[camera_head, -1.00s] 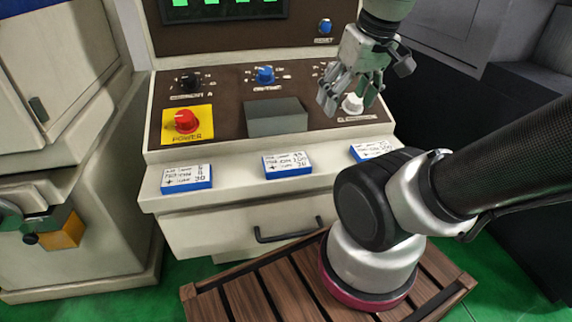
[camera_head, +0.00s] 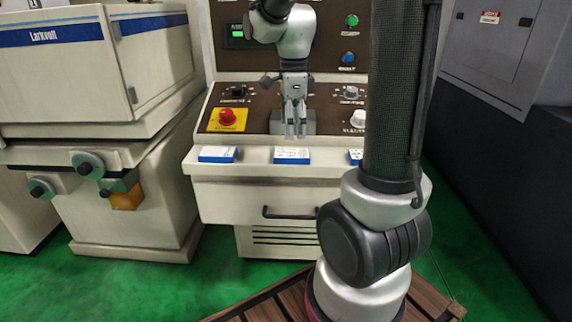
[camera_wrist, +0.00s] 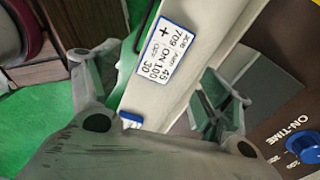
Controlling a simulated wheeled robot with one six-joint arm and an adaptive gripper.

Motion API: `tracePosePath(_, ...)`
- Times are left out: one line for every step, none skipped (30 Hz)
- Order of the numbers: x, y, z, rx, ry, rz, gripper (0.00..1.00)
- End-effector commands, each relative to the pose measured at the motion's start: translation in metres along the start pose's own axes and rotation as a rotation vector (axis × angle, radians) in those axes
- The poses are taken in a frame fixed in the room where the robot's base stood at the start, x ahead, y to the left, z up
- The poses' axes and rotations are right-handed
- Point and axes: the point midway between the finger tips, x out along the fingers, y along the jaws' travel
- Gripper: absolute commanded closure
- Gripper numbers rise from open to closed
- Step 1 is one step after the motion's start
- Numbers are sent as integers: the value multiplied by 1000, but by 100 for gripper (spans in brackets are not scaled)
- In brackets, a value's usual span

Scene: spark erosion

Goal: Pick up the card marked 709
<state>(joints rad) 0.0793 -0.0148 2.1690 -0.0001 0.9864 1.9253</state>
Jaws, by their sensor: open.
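The card marked 709 (camera_wrist: 168,50) is white with a blue edge and also reads 45, 100 and 30. In the wrist view it lies flat on the pale ledge, between and slightly beyond my gripper's fingers (camera_wrist: 160,88). In the head view, the middle card (camera_head: 292,155) of three on the ledge seems to be this one, its print too small to read. My gripper (camera_head: 296,134) hangs fingers down just above and behind it in that view, open and empty. No contact with the card shows.
A second card (camera_head: 217,154) lies left on the ledge (camera_head: 255,164); a third (camera_head: 355,156) is partly behind my arm. A drawer handle (camera_head: 290,213) is below.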

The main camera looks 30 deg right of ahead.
Motion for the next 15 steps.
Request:
tracePosePath(0, 0, 0, 60, 0, 1, 21)
tracePosePath(0, 0, 0, 91, 0, 1, 21)
tracePosePath(1, 0, 0, 124, 1, 1, 21)
tracePosePath(2, 1, 0, 141, 1, 2, 21)
tracePosePath(4, 1, 0, 153, 1, 2, 21)
tracePosePath(7, 1, 0, 162, 1, 3, 21)
tracePosePath(11, 1, 0, 164, 2, 4, 21)
tracePosePath(14, 1, 0, 165, 2, 5, 21)
tracePosePath(19, 1, 0, 164, 2, 4, 21)
tracePosePath(23, 1, 0, 164, 2, 4, 21)
tracePosePath(26, 1, 0, 163, 2, 4, 21)
tracePosePath(32, 0, 0, 163, 2, 4, 21)
tracePosePath(36, 0, 0, 163, 2, 5, 21)
tracePosePath(40, -1, 0, 163, 2, 5, 21)
tracePosePath(46, -2, 0, 163, 2, 5, 21)
